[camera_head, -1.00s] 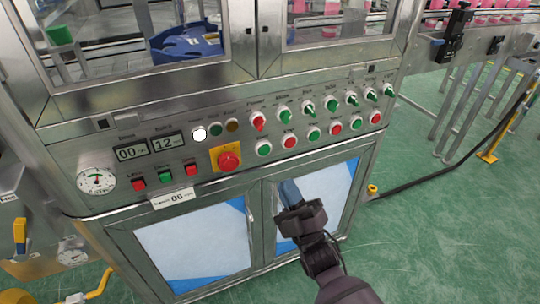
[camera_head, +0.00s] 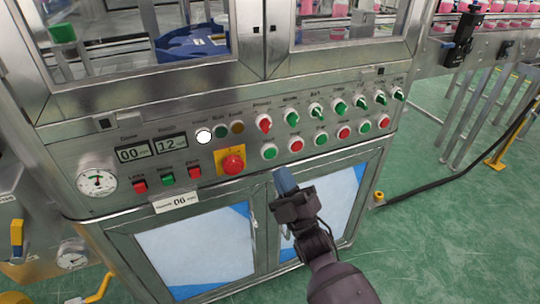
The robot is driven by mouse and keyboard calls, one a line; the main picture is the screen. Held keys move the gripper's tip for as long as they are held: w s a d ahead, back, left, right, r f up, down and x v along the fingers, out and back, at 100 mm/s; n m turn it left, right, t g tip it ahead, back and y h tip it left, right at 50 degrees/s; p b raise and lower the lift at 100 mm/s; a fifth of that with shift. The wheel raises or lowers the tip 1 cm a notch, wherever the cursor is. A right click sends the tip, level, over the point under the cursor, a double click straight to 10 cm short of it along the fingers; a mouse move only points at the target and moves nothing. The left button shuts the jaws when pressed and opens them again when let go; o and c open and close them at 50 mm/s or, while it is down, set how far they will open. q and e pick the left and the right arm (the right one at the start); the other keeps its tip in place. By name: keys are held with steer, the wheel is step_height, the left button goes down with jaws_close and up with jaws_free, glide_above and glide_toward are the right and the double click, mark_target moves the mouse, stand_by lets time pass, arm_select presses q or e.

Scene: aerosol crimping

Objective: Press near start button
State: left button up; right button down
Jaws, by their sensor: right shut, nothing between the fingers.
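The control panel (camera_head: 110,165) of a steel machine carries a lower row of round push buttons, alternately green and red. The leftmost green button (camera_head: 269,152) is nearest to my right gripper, with a red button (camera_head: 297,145) to its right. Labels are too small to read, so I cannot tell which button is the near start. My right gripper (camera_head: 284,180) is shut and empty, its bluish fingertips pointing up just below the leftmost green button, apparently apart from it. My left gripper is not in view.
A red emergency stop (camera_head: 233,164) on a yellow plate sits left of the green button. A row of rotary switches (camera_head: 316,110) runs above the buttons. Cabinet doors (camera_head: 195,250) lie below the panel. Green floor is open at the right.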

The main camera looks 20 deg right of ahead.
mark_target(270, 153)
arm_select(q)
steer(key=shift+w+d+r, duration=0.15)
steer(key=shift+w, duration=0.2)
arm_select(e)
steer(key=w, duration=0.3)
steer(key=shift+w, duration=0.25)
arm_select(q)
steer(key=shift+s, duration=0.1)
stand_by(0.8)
steer(key=shift+b, duration=0.3)
arm_select(e)
steer(key=shift+w, duration=0.15)
stand_by(0.3)
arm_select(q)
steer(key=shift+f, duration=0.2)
arm_select(e)
steer(key=shift+w, duration=0.3)
